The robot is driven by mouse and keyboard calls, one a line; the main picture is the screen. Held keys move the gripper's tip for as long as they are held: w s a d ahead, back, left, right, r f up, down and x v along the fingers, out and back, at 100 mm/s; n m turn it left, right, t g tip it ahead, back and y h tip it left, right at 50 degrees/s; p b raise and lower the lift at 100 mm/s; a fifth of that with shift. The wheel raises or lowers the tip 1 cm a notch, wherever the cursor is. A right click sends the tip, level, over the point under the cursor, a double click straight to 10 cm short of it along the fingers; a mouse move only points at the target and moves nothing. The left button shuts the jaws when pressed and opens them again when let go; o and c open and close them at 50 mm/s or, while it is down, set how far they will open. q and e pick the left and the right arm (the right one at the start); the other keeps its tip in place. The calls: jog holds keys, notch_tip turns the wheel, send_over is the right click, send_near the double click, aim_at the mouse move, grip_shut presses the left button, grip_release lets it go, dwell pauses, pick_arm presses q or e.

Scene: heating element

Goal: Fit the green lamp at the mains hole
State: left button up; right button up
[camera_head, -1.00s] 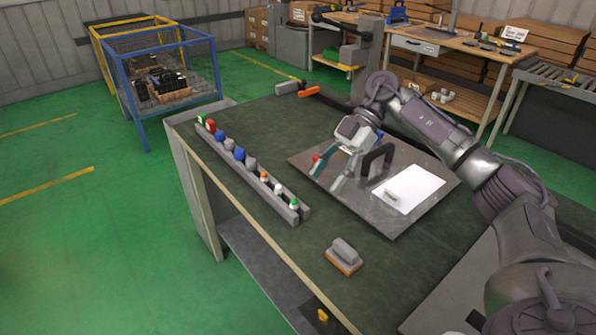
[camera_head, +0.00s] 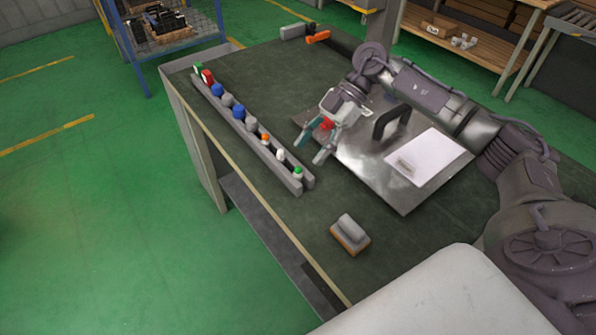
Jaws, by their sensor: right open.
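A small lamp with a green cap (camera_head: 298,172) stands at the near end of a long grey rack (camera_head: 294,187). Another green-topped part (camera_head: 198,68) sits at the rack's far end; I cannot tell its kind. A metal panel (camera_head: 400,196) lies flat on the bench, with a black handle and a white sheet. A red-topped part (camera_head: 326,124) shows at its left side, partly behind my gripper. The mains hole cannot be made out. My right gripper (camera_head: 310,153) is open and empty, above the panel's left edge, apart from the green lamp. My left gripper is out of view.
The rack also holds several blue, grey, orange and white parts. A grey-and-orange block (camera_head: 350,234) lies on the bench near the front edge. An orange-handled tool (camera_head: 317,37) lies at the back. The dark bench top (camera_head: 265,80) is clear between rack and tool.

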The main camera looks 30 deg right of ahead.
aim_at(302, 171)
jog(key=x, duration=0.2)
jog(key=p+x, duration=0.1)
jog(key=x, duration=0.1)
jog(key=shift+s+r, duration=0.1)
jog(key=shift+s, duration=0.1)
jog(key=shift+a+f, duration=0.2)
jog(key=shift+f, duration=0.05)
jog(key=shift+a+f, duration=0.1)
jog(key=shift+f, duration=0.05)
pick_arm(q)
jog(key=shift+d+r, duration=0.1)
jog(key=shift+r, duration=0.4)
pick_arm(e)
jog(key=c, duration=0.9)
